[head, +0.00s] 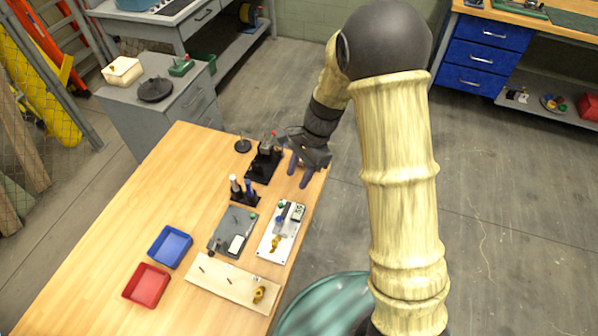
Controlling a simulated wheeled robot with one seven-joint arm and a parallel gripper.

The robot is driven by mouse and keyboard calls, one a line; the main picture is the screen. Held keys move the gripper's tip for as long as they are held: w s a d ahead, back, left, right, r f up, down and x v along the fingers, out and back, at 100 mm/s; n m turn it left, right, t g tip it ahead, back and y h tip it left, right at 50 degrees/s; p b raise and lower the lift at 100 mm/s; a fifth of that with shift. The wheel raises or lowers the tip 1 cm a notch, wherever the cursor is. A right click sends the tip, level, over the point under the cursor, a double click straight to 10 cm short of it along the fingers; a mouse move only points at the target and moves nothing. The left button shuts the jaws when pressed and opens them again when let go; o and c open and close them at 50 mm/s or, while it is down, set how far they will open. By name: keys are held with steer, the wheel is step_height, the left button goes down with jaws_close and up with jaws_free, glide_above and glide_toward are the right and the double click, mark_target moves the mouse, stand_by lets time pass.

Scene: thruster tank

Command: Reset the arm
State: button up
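My arm reaches from the right side of the head view over the far right edge of the wooden table (140,215). My gripper (298,174) is dark with bluish fingers and points down by that table edge. Its two fingers show apart, with nothing visible between them. It is just right of a black stand (262,165) with a small grey and red-topped part on it. I cannot tell whether the gripper touches the stand.
On the table are a blue tray (170,262), a red tray (146,300), a grey panel (233,247), a white panel (281,247), a wooden board (236,287) and a bottle holder (243,198). A grey cabinet (130,110) stands behind. The table's left part is clear.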

stand_by(0.4)
steer(key=s+d+r+n+t+h, duration=0.1)
steer(key=s+d+r+n+t, duration=0.1)
steer(key=s+d+r+n, duration=0.2)
steer(key=s+d+r+n+t+h, duration=0.2)
steer(key=s+d+n, duration=0.4)
steer(key=d, duration=0.5)
step_height(320, 180, up, 2)
steer(key=shift+s+d+r+n+t+h, duration=0.2)
steer(key=shift+s+d+n+t+h, duration=0.1)
steer(key=shift+s+t, duration=0.25)
steer(key=shift+c, duration=0.2)
stand_by(2.8)
